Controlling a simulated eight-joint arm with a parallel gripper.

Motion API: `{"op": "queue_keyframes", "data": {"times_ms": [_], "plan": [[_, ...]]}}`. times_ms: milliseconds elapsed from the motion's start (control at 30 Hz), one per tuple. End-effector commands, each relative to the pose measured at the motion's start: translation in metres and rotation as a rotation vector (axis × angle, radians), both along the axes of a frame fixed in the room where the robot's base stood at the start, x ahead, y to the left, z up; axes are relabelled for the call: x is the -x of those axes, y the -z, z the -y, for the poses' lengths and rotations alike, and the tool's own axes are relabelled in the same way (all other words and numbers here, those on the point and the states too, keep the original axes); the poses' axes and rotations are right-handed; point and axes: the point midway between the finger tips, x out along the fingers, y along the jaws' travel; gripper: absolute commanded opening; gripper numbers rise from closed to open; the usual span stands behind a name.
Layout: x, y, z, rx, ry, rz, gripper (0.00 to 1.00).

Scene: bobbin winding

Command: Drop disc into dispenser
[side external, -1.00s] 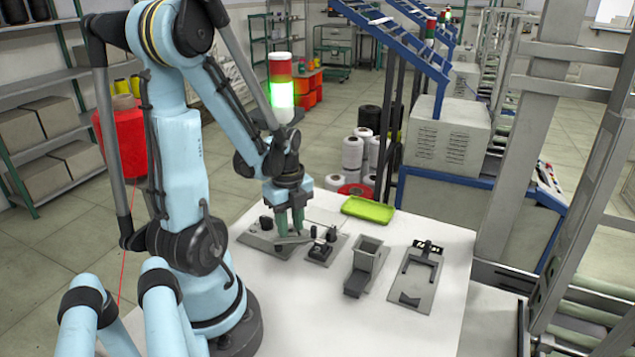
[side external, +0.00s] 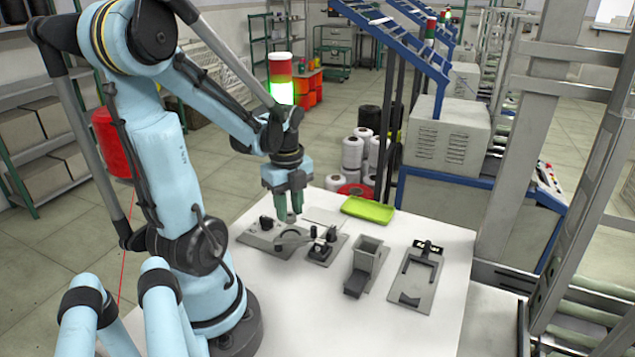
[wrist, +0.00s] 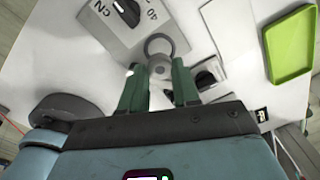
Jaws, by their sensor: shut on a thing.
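My gripper (side external: 289,212) hangs over the left part of the white table, above the grey plates. In the wrist view its two green fingers (wrist: 156,78) are apart, with a small grey round piece (wrist: 160,67) between them, which looks like the disc. A grey open-topped box with a sloping chute (side external: 366,262), apparently the dispenser, stands on the table to the right of my gripper. The inside of the box is mostly hidden.
A grey plate with a black knob (side external: 265,223) and a small black fixture (side external: 321,248) lie near my gripper. A green tray (side external: 368,209) sits at the back. A flat grey frame fixture (side external: 416,277) lies right of the box. The table front is clear.

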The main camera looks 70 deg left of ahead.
Motion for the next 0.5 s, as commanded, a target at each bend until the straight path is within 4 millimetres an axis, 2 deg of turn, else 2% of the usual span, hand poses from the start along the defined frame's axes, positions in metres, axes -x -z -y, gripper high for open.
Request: {"op": "queue_keyframes", "data": {"times_ms": [500], "plan": [[-0.0007, -0.0071, 0.0008, 0.000, 0.001, 0.000, 0.14]]}}
